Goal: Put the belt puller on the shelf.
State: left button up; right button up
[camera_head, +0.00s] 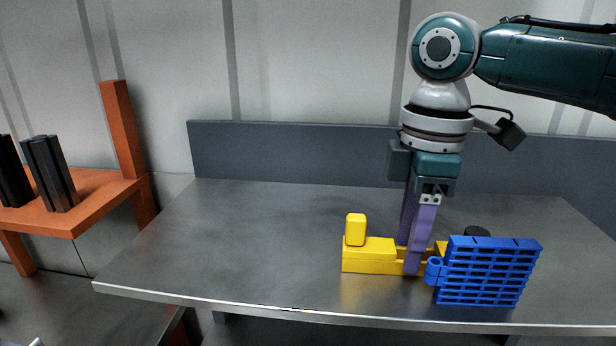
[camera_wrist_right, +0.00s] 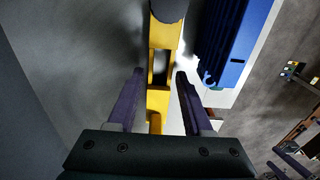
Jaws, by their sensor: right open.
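The belt puller appears to be the long yellow piece (camera_head: 369,262) lying on the grey metal table, with an upright yellow block at its left end. It also shows in the wrist view (camera_wrist_right: 159,100), running away between my fingers. My right gripper (camera_head: 416,262) is open and low over it, its purple fingers pointing down on either side of the yellow bar. In the wrist view my right gripper (camera_wrist_right: 156,80) shows gaps beside the bar. The orange shelf (camera_head: 95,212) is at the far left. Small purple parts at the wrist view's lower right may be my left gripper; its state is unclear.
A blue slatted belt piece (camera_head: 487,272) stands right beside the yellow piece, close to my right fingers. A black round knob (camera_head: 477,232) shows behind it. Black ribbed posts (camera_head: 50,174) stand on the shelf. The left half of the table (camera_head: 240,235) is clear; a low wall (camera_head: 290,150) closes its back.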

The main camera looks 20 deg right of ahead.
pick_arm(q)
jog(key=shift+a+f+b, duration=0.1)
jog(key=shift+f+b, duration=0.5)
jog(key=shift+f, duration=0.05)
pick_arm(e)
notch_tip(320, 180, up, 11)
jog(key=shift+s+d, duration=0.1)
